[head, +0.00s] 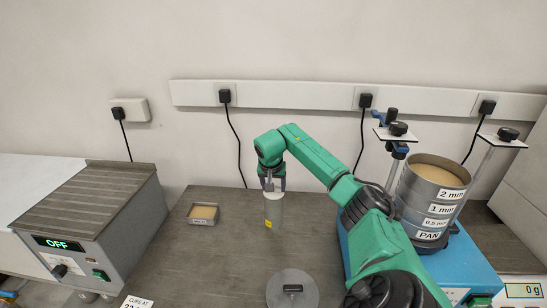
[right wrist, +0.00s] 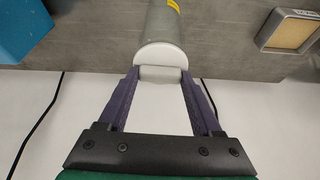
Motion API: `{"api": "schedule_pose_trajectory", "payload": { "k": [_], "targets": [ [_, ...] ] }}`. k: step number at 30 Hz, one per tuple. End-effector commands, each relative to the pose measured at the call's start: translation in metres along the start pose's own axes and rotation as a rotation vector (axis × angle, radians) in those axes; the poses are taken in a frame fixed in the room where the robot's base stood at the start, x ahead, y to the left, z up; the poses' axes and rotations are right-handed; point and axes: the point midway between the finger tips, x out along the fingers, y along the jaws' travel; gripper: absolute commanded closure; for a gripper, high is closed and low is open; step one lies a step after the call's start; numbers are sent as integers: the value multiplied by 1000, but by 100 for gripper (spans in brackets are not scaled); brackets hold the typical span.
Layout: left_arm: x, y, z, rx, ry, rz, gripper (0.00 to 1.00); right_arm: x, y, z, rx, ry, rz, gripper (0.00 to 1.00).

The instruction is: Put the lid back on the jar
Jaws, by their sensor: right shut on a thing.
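The jar (head: 275,214) is a clear grey cylinder with a yellow label, upright on the dark bench in the head view. It also shows in the right wrist view (right wrist: 163,24). The white lid (right wrist: 160,54) has a raised grip block and is at the jar's mouth; it shows in the head view too (head: 274,195). My right gripper (head: 272,184) points down over the jar. Its purple fingers (right wrist: 160,76) are shut on the lid's grip block. I cannot tell whether the lid is fully seated or slightly above the rim. My left gripper is not in view.
A small sand-filled tray (head: 203,213) stands left of the jar. A round grey disc with a dark handle (head: 292,290) lies in front. A sieve stack (head: 432,200) on a blue base (head: 462,272) stands right. A grey hotplate (head: 92,222) is at left.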

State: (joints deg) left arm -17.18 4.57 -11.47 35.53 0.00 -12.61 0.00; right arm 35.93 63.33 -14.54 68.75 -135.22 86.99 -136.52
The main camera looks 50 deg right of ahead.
Motion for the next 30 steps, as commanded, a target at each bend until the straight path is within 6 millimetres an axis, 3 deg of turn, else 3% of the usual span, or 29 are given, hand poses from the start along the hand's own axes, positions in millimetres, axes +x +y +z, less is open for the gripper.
{"api": "schedule_pose_trajectory", "payload": {
  "k": [30],
  "targets": [
    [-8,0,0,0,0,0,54,2,0,1,0,1,-1,87]
  ]
}}
